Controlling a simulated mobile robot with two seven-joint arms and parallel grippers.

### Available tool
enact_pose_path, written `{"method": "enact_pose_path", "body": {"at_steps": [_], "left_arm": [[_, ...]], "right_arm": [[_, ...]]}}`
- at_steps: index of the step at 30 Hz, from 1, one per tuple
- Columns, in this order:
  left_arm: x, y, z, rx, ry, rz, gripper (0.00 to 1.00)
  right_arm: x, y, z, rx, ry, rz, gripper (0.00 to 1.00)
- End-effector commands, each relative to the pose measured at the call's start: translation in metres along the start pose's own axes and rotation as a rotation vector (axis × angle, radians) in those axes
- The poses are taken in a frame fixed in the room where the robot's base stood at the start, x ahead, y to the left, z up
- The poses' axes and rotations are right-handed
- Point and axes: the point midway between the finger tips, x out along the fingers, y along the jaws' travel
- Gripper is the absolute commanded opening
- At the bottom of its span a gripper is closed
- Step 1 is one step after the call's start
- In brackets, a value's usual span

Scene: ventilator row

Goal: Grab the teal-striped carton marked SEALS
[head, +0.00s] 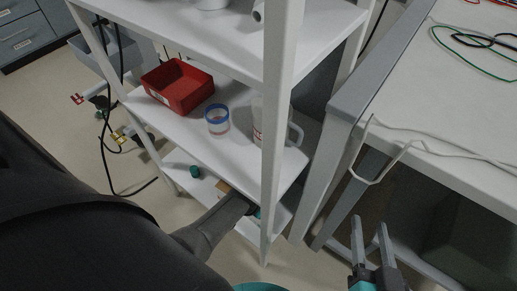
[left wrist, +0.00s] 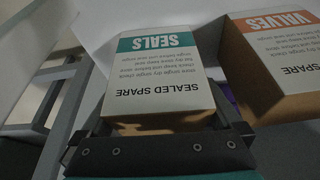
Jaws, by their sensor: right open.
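The SEALS carton (left wrist: 158,72) is a white box with a teal stripe and brown cardboard sides, its lettering upside down in the left wrist view. My left gripper (left wrist: 158,105) has one finger on each side of it; whether the fingers press on it is unclear. In the head view the left gripper is mostly hidden by the shelf post at the lower shelf, and I cannot make out the SEALS carton there. My right gripper (head: 369,226) is open and empty, in front of the right-hand table.
An orange-striped VALVES carton (left wrist: 285,60) stands close right of the SEALS carton. The white rack's post (head: 277,130) is close to my left arm. The middle shelf holds a red bin (head: 178,88) and a blue-rimmed jar (head: 217,120). A teal-topped item (head: 195,172) is on the lower shelf.

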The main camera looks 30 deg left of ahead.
Motion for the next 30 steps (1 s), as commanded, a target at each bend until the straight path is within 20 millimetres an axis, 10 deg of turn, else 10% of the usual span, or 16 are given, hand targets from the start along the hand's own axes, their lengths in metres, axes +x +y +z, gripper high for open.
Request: {"method": "enact_pose_path", "body": {"at_steps": [17,30], "left_arm": [[0.0,0.0002,0.0004,0.0,-0.001,0.0,0.33],[-0.0019,0.0,-0.0007,0.0,0.0,0.0,0.32]], "right_arm": [[0.0001,-0.0001,0.0,0.0,-0.001,0.0,0.5],[-0.0005,0.0005,0.0031,-0.003,-0.027,0.002,0.5]]}}
